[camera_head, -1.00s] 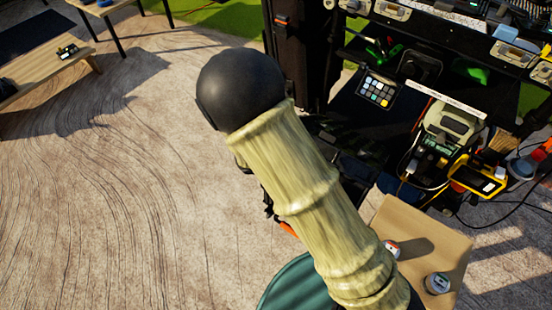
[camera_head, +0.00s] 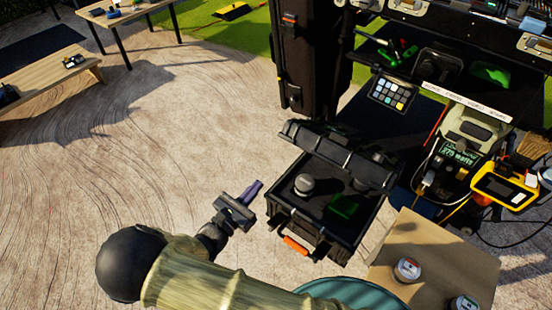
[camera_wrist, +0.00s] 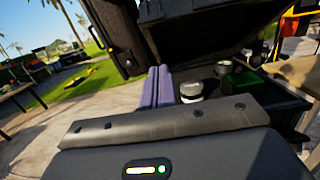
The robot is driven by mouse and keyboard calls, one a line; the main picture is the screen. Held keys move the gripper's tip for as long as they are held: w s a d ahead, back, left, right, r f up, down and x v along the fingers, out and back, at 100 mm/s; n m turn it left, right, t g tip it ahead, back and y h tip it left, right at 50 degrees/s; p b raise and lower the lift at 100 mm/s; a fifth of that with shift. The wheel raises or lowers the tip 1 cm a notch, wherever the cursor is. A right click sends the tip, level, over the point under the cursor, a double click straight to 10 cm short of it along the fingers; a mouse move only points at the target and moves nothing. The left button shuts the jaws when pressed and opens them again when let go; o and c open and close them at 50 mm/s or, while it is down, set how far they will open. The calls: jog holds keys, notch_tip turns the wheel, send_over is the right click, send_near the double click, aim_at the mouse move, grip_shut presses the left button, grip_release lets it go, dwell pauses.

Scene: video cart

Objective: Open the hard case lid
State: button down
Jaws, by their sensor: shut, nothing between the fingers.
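The black hard case (camera_head: 288,232) stands beside the cart with an orange handle (camera_head: 295,246) on its front. Its lid (camera_head: 335,152) is raised and tilted back, so the inside shows. A grey-white round object (camera_head: 304,184) and a green block (camera_head: 343,207) lie inside. In the wrist view the raised lid (camera_wrist: 205,22) fills the top, with the white round object (camera_wrist: 191,90) and green block (camera_wrist: 243,82) below it. My gripper (camera_head: 254,188) is left of the case, apart from it. Its purple fingers (camera_wrist: 158,86) are together and empty.
A wooden box or stool (camera_head: 440,255) with small round tins (camera_head: 407,270) is right of the case. The cart's shelf holds a colour chart (camera_head: 389,94) and a yellow meter (camera_head: 503,187). A low bench (camera_head: 45,77) stands far left. The floor left of my gripper is clear.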

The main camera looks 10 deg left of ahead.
jog(key=b, duration=0.2)
send_near(290, 142)
jog(key=w+d+f, duration=0.2)
jog(key=w+f, duration=0.2)
jog(key=r, duration=0.1)
jog(key=w+r, duration=0.2)
jog(key=shift+d+r, duration=0.25)
jog(key=shift+d, duration=0.05)
jog(key=shift+r, duration=0.1)
